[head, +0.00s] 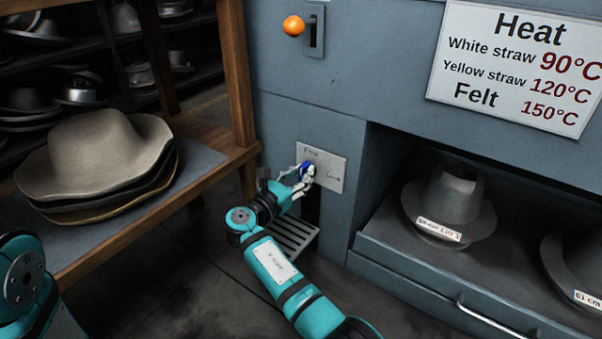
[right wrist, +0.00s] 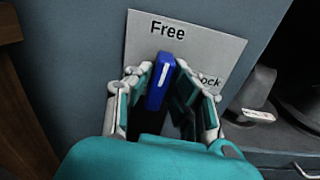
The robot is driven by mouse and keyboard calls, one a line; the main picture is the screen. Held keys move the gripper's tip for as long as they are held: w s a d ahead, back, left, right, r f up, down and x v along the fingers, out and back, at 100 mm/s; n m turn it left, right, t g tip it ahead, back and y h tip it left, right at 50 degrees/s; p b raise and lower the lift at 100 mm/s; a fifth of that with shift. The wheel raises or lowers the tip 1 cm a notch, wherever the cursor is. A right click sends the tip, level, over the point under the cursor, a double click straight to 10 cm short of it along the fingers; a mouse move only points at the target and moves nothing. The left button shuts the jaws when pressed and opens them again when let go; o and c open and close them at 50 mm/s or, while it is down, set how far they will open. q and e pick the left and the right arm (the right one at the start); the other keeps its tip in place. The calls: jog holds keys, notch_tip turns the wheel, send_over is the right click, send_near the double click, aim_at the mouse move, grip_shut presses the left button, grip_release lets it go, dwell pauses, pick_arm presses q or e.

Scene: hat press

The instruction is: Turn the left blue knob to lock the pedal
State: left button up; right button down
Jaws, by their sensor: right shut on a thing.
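The blue knob (head: 307,170) is on a pale metal plate on the front of the grey-blue press. It also shows in the right wrist view (right wrist: 161,84), with a white line along it pointing up towards the word "Free". The plate (right wrist: 215,42) reads "Free" at the top and "Lock", partly hidden, at the right. My right gripper (head: 304,172) is shut on the knob, one finger on each side. The slotted pedal (head: 290,238) is below the plate, partly behind my right arm. My left gripper is out of view; only part of my left arm shows at the lower left.
A wooden shelf (head: 150,200) with stacked felt hats (head: 95,155) stands left. An orange-knobbed lever (head: 293,26) is above the plate. Hat moulds (head: 449,205) sit in the recess at right, beneath a heat sign (head: 515,65).

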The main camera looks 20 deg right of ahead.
jog(key=m+p, duration=0.1)
jog(key=m, duration=0.2)
jog(key=shift+s+d+p, duration=0.1)
jog(key=shift+p, duration=0.25)
jog(key=shift+m, duration=1)
jog(key=m, duration=0.2)
jog(key=shift+s+d+f+m, duration=0.1)
jog(key=shift+s+f+m, duration=0.05)
jog(key=shift+m, duration=0.25)
jog(key=m, duration=0.4)
jog(key=shift+d+f+b, duration=0.1)
jog(key=shift+f+b, duration=0.1)
jog(key=shift+b, duration=0.1)
jog(key=m+b, duration=0.2)
jog(key=m, duration=0.3)
jog(key=shift+s+f, duration=0.1)
jog(key=shift+f, duration=0.05)
jog(key=shift+m, duration=0.3)
jog(key=c, duration=1.2)
grip_release()
jog(key=shift+c, duration=0.2)
